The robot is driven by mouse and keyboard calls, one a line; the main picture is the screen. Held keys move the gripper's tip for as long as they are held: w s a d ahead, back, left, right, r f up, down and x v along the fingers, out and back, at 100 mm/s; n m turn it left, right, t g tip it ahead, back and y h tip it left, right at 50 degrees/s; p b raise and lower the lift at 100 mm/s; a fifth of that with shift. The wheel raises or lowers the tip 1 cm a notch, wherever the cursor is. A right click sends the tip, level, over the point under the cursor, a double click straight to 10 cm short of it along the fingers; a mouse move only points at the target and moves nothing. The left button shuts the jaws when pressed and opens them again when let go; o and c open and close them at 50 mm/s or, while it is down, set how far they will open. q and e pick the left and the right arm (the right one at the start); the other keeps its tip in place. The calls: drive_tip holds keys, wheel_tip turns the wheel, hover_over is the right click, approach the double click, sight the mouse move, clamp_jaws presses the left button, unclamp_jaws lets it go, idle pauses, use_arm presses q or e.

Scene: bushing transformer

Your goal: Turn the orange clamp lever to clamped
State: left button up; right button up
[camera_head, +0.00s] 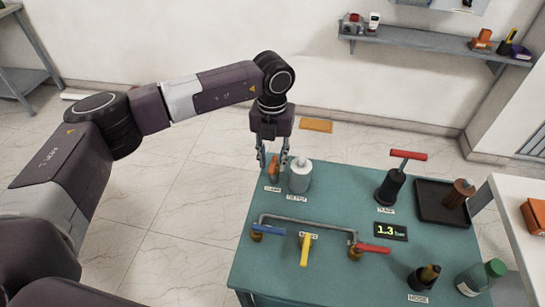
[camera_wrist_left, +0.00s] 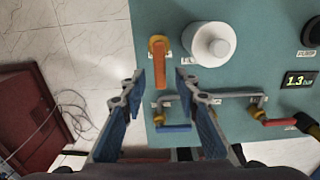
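The orange clamp lever (camera_head: 274,168) stands at the back left edge of the teal table, beside the white cylinder (camera_head: 300,176). A label lies in front of it. In the left wrist view the lever (camera_wrist_left: 164,53) points down the picture from a yellow pivot. My left gripper (camera_head: 272,158) is above the lever, pointing down, with its fingers spread. In the left wrist view the open gap between its fingertips (camera_wrist_left: 160,78) lines up with the lever. Whether the fingers touch it, I cannot tell. My right gripper is out of view.
The teal table (camera_head: 290,268) also carries a grey pipe with blue, yellow and red handles (camera_head: 305,248), a red-handled pump (camera_head: 392,183), a 1.3 bar display (camera_head: 391,231), a black tray (camera_head: 432,208) and a green-capped bottle (camera_head: 482,277). A white table stands at right.

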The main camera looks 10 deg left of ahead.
use_arm(q)
drive_tip(key=shift+w+f, duration=0.15)
drive_tip(key=shift+f, duration=0.4)
drive_tip(key=shift+s, duration=0.2)
drive_tip(key=shift+c, duration=0.4)
drive_tip(key=shift+w, duration=0.1)
clamp_jaws()
